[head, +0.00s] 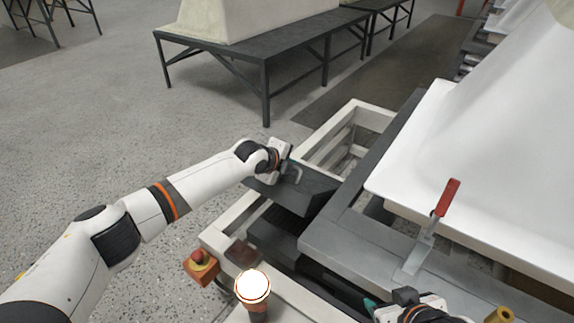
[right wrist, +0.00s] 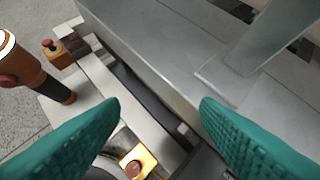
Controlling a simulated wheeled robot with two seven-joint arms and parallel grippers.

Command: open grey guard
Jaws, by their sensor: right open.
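The grey guard (head: 312,193) is a dark grey panel with a bent metal handle (head: 297,172), on the near end of the machine frame. My left gripper (head: 285,166) is at the handle. Its fingers are small and partly hidden, so I cannot tell whether they hold it. My right gripper (head: 370,304) is at the bottom edge of the head view, right of the guard and apart from it. In the right wrist view its two teal fingers (right wrist: 160,102) are spread wide with nothing between them.
A red-handled clamp (head: 441,205) stands on the grey frame beside the white shell (head: 480,140). A lit lamp (head: 252,286) and a red stop button (head: 200,262) are at the near left corner. A dark table (head: 290,45) stands behind. Open floor lies left.

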